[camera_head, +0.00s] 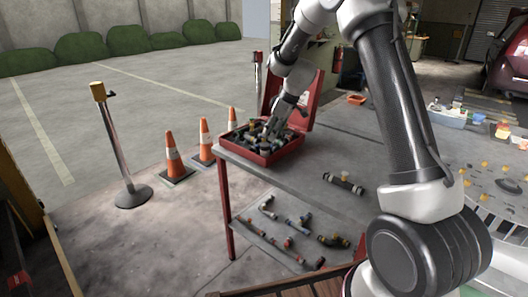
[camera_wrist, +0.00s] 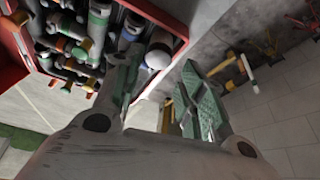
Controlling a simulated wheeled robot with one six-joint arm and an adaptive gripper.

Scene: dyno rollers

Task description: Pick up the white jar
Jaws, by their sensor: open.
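In the wrist view, a white rounded object (camera_wrist: 157,59), which may be the white jar, shows at the corner of the red case. It lies just beyond the gap between my fingertips. My gripper (camera_wrist: 162,68) is open, with one green-padded finger on each side of that gap, and nothing is visibly held. In the head view my gripper (camera_head: 274,128) reaches down into the open red case (camera_head: 262,158) on the table. The jar cannot be made out there, among dark fittings and behind my gripper.
The case's raised red lid stands behind my gripper. A dark pipe fitting (camera_head: 344,183) lies on the grey table (camera_head: 310,165); several more lie on the shelf below. Orange cones (camera_head: 173,155) and a post (camera_head: 118,145) stand left of the table.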

